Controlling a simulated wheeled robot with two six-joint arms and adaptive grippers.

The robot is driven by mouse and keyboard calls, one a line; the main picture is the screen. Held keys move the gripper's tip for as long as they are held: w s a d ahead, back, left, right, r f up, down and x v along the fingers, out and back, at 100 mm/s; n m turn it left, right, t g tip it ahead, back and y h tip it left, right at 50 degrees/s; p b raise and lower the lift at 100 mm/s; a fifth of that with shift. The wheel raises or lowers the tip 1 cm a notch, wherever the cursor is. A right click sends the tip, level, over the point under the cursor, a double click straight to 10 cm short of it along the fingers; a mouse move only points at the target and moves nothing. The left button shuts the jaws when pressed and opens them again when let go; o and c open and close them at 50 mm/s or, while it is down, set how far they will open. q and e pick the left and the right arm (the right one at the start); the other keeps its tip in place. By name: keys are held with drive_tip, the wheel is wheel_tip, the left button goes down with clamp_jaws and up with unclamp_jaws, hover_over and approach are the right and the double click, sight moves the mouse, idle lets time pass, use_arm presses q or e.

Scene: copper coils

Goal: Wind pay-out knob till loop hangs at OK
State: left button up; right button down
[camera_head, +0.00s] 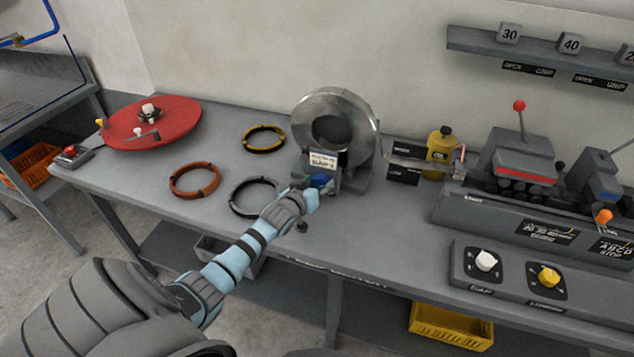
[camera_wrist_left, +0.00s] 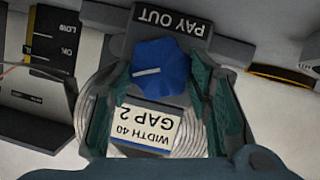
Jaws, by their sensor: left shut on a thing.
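My left gripper (camera_head: 314,192) is shut on the knob, with one dark green finger on each side in the left wrist view (camera_wrist_left: 163,85). A silver coil (camera_head: 306,108) stands upright behind it. A card (camera_wrist_left: 146,127) reads "WIDTH 40 GAP 2". A dark gauge board (camera_wrist_left: 52,42) shows "LOW" and "OK", upside down in the wrist view. The strand's loop is too small to place against OK.
A yellow bottle (camera_head: 440,158) and a machine (camera_head: 525,165) stand right of the coil. Orange (camera_head: 194,195), yellow (camera_head: 264,151) and grey (camera_head: 235,198) rings lie left, near a red turntable (camera_head: 180,118). A panel with two knobs (camera_head: 515,272) is at front right.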

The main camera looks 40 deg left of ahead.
use_arm(q)
drive_tip(key=shift+d+r+m+y+p, duration=0.1)
drive_tip(key=shift+r+m+y+p, duration=0.05)
drive_tip(key=shift+m+y+p, duration=0.3)
drive_tip(key=shift+w+d+m+g+y, duration=0.1)
drive_tip(key=shift+m+g+y, duration=0.25)
drive_tip(key=shift+m, duration=0.3)
drive_tip(key=shift+d+f+m+y+b, duration=0.15)
drive_tip(key=shift+f+m+y+b, duration=0.1)
drive_tip(key=shift+m+y+b, duration=1.05)
drive_tip(key=shift+m+y, duration=0.1)
drive_tip(key=shift+m, duration=0.5)
drive_tip(key=o, duration=1.1)
drive_tip(key=shift+o, duration=0.2)
